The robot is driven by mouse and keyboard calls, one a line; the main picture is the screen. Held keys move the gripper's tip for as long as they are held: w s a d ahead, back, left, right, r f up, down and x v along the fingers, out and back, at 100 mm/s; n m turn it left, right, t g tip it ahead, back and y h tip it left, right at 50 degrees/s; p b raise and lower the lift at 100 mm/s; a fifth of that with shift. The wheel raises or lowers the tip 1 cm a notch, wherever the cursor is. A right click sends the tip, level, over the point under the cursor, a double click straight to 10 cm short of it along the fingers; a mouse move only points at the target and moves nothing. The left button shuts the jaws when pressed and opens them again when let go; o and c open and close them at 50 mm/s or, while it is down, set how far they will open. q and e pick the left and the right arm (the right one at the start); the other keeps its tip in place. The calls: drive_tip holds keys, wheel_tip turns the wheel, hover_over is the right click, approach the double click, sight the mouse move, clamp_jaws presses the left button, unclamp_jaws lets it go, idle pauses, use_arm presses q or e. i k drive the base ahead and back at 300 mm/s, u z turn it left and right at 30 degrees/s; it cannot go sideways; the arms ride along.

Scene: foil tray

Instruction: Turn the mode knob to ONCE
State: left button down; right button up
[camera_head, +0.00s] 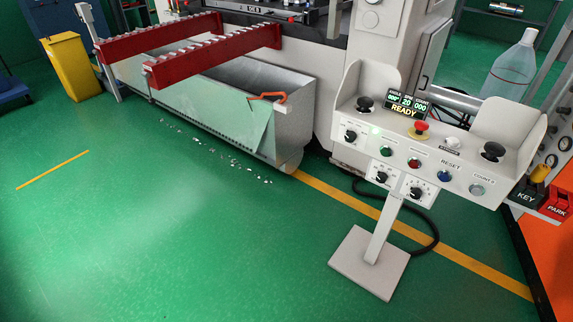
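A white control panel (440,160) stands on a pedestal at the right. Three black rotary knobs with pointers show on it: one at the upper left (350,136), and two on small plates below the panel, a left one (381,177) and a right one (415,193). Their labels are too small to read, so I cannot tell which is the mode knob or where it points. A display (406,106) above reads READY. Neither of my grippers is in view.
The panel also has a red mushroom button (419,130), several coloured buttons, and black round handles at the left (364,103) and right (493,151). Its foot plate (370,262) and a black cable (430,240) lie on green floor. The floor in front is clear.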

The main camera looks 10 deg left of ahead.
sight(350, 136)
drive_tip(key=u, duration=1.2)
drive_tip(key=i, duration=1)
drive_tip(key=z, duration=0.45)
